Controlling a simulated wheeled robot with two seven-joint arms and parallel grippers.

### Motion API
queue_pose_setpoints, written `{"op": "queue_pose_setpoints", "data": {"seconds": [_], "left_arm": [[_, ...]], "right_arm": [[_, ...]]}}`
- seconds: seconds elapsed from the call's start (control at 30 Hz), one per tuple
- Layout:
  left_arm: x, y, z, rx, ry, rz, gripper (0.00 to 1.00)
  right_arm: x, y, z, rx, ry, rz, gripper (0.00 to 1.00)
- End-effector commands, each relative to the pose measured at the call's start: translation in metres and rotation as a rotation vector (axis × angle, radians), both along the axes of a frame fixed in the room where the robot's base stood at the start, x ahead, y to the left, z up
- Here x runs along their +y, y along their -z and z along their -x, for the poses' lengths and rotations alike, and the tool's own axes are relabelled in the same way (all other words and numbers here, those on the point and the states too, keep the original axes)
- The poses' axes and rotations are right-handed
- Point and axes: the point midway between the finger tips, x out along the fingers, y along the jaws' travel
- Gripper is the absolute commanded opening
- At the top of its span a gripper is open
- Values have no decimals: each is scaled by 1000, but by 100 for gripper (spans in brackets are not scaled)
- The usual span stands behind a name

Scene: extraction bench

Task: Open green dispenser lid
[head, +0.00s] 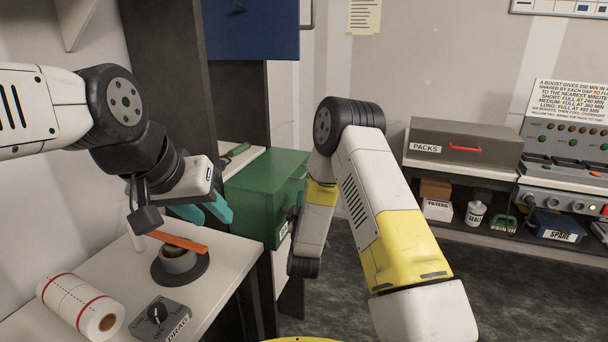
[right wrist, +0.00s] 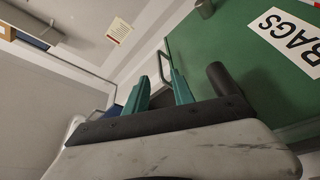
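The green dispenser (head: 262,196) stands right of the bench in the head view, partly behind my right arm. In the right wrist view its green face (right wrist: 225,62) carries a white BAGS label (right wrist: 290,40). A thin metal loop handle (right wrist: 162,68) is at its edge. A dark cylindrical knob (right wrist: 228,88) is nearer. My right gripper (right wrist: 161,78) is open; its teal fingertips are close to the loop handle, contact unclear. My left gripper (head: 204,212) is open and empty above the bench. No gap at the lid is visible.
The white bench (head: 215,282) holds a red-striped roll (head: 80,305), an orange strip (head: 178,242) on a ring stand, and a DRAG dial box (head: 160,318). A blue cabinet (head: 250,30) hangs above. A PACKS box (head: 462,142) sits on the right-hand shelf.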

Motion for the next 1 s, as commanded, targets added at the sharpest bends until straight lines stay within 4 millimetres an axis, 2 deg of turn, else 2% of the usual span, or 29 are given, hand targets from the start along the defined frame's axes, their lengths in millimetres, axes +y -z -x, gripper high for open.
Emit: {"op": "queue_pose_setpoints", "data": {"seconds": [0.2, 0.4, 0.6, 0.87, 0.9, 1.0], "left_arm": [[0, 0, 0, 0, 0, 0, 36], [0, 0, 0, 0, 0, 0, 36], [0, 0, 0, 0, 0, 0, 36], [0, 0, 0, 0, 0, 0, 36], [0, 0, 0, 0, 0, 0, 36], [0, 0, 0, 0, 0, 0, 36]], "right_arm": [[-4, -11, -45, -3, 2, -2, 30], [-5, -17, -77, 0, 1, -2, 30], [-5, -20, -91, 0, 0, -2, 30], [-5, -20, -93, 1, 0, -2, 30], [-5, -20, -92, 1, 0, -2, 28], [-5, -20, -92, 1, 0, -2, 8]]}}
